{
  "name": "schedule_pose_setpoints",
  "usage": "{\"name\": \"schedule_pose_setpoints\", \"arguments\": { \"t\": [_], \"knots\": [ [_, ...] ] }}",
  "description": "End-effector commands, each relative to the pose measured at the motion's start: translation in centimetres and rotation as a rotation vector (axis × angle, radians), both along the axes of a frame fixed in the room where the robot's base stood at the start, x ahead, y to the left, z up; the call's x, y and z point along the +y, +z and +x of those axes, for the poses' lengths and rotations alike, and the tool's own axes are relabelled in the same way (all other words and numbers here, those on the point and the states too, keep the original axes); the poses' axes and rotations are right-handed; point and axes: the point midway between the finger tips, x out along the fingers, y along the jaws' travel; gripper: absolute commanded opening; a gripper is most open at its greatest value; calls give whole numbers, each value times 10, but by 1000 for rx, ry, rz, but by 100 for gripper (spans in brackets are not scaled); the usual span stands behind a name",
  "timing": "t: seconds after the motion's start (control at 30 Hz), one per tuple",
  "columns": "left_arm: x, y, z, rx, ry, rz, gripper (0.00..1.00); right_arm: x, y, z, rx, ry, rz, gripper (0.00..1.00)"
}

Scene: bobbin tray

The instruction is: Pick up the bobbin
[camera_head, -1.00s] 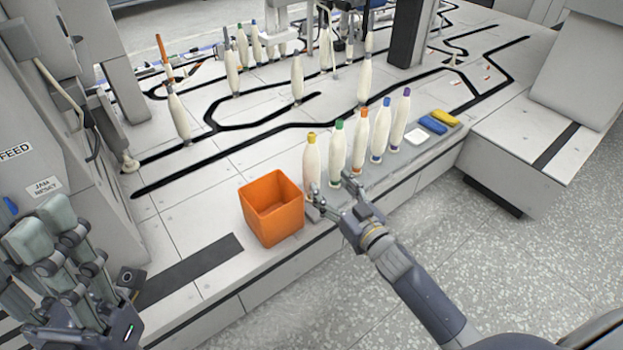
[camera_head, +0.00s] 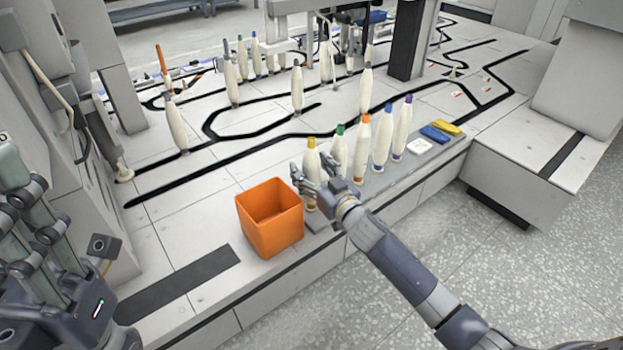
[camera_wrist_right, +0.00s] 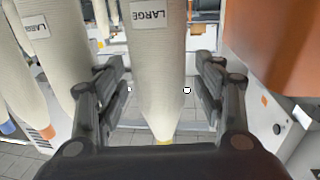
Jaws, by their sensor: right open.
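A row of cream bobbins with coloured tips stands on the grey strip along the front of the bench. The yellow-tipped bobbin (camera_head: 312,158) is at the left end, upright, with the orange bin just left of it. My right gripper (camera_head: 314,184) is open at this bobbin, its fingers covering part of the lower body. In the right wrist view, upside down, the bobbin (camera_wrist_right: 157,60), labelled LARGE, stands between the open fingers (camera_wrist_right: 158,95); I cannot tell whether they touch it. My left gripper (camera_head: 40,240) is at the lower left, away from the bobbins; its opening is unclear.
The orange bin (camera_head: 270,240) is close to my right gripper. The green-tipped bobbin (camera_head: 339,158) stands right beside the yellow-tipped one. White, blue and yellow blocks (camera_head: 436,133) lie at the strip's right end. More bobbins (camera_head: 297,90) stand farther back among black tracks.

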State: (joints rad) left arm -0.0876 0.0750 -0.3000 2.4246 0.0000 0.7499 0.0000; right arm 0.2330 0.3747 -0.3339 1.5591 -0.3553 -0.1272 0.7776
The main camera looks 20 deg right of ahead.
Motion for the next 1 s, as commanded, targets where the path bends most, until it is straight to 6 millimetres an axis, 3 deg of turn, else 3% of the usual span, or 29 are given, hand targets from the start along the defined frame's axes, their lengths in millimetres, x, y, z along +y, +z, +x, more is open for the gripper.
{"name": "schedule_pose_setpoints", "arguments": {
  "t": [0.27, 0.37, 0.5, 1.0],
  "knots": [
    [0, 1, 0, -5, 1, 0, 40, 1, 0, 3, 1, 0, 0, 63],
    [0, 1, 0, -5, 0, 0, 40, 1, 0, 3, 1, 0, 0, 45],
    [0, 1, 0, -5, 0, 0, 40, 1, 0, 3, 1, 0, 0, 13],
    [0, 6, -1, -7, 0, -1, 40, 1, 10, 3, -2, 0, -1, 12]
  ]
}}
